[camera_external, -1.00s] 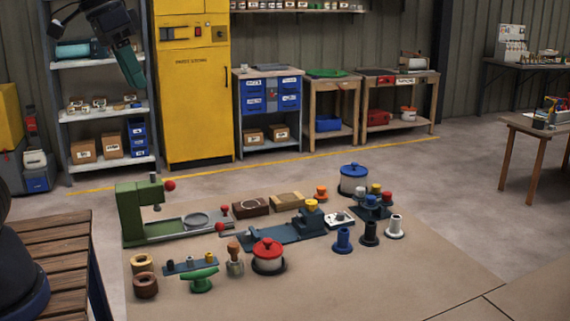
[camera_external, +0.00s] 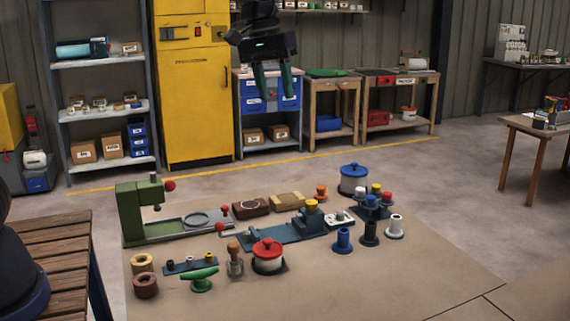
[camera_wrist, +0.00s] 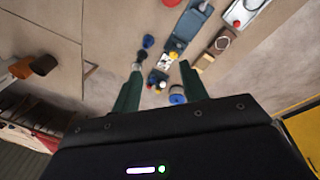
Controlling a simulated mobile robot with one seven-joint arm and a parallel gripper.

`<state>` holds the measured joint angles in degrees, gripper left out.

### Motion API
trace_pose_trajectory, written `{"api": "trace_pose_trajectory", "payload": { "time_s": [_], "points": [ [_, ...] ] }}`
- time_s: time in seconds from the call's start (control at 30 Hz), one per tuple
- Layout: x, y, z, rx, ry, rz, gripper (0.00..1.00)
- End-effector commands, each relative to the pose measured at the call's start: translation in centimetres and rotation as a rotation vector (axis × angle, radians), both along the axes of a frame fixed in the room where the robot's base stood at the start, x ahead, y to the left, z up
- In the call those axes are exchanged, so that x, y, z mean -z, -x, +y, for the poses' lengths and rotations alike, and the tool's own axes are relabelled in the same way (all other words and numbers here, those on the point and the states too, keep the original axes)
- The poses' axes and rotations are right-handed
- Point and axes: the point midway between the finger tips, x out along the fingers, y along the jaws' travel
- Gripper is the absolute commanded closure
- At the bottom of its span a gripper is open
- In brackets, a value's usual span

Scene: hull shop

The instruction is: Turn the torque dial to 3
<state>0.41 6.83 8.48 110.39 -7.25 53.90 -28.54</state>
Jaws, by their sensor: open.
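No dial with readable numbers shows; marks are too small to read. A small white plate with a dark round part (camera_external: 340,219) lies on the mat and may be the torque dial; I cannot tell. A white plate also shows between my fingers in the wrist view (camera_wrist: 164,61). My gripper (camera_external: 273,84) hangs high, pointing down, in front of the blue-drawer shelf in the external view. Its two green fingers are spread and empty, as the wrist view (camera_wrist: 161,68) also shows. It touches nothing.
A green press (camera_external: 135,213) and red-lidded pot (camera_external: 268,262) stand left. The mat's right front is clear.

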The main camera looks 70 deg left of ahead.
Motion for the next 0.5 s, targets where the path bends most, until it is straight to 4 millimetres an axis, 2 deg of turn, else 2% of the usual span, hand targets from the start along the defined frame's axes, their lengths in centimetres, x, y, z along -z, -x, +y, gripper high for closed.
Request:
{"api": "trace_pose_trajectory", "payload": {
  "time_s": [0.1,0.37,0.5],
  "points": [
    [2.3,-3.3,0.8,-0.058,0.004,0.027,0.57],
    [7.8,-9.6,2.6,-0.185,0.009,0.076,0.57],
    [11.3,-12.7,3.5,-0.251,0.007,0.103,0.57]
  ]
}}
